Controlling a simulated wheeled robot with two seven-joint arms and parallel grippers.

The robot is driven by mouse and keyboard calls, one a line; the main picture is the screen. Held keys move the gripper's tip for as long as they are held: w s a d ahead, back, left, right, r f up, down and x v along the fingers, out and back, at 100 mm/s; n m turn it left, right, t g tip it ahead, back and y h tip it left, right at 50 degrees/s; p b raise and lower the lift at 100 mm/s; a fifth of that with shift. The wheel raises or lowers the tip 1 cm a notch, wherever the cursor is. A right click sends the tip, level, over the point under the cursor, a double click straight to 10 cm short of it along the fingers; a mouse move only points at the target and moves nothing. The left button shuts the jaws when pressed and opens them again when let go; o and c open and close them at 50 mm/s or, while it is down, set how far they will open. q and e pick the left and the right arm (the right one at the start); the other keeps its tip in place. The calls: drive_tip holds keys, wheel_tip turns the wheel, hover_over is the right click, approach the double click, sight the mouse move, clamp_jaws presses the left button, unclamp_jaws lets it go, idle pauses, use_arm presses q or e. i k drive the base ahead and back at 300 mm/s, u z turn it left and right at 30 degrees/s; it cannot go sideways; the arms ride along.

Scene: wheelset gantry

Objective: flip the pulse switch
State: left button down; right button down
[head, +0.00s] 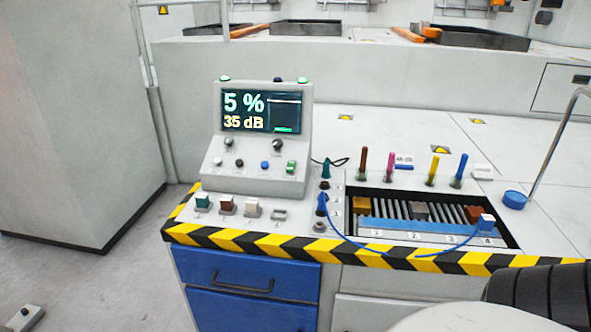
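The grey console (210,176) stands on the left of the bench, with a lit screen (260,111) reading "5 %" and "35 dB". On its sloped panel, a green switch-like control (291,167) sits at the right end of the lower row. No label naming the pulse switch is legible, so I cannot tell for certain that this is it, nor its position. Beside it in the row are a blue button (265,165), a black one (239,163) and a white one (217,160). Neither of my grippers is in view.
A recessed tray (512,238) with blocks and a blue cable (345,236) lies right of the console. Several coloured upright handles (433,170) stand behind it. Small blocks (227,205) line the striped front edge (290,245). A bent metal rod (560,140) rises at right.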

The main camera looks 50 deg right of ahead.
sight(291, 164)
drive_tip(key=z, duration=1.9)
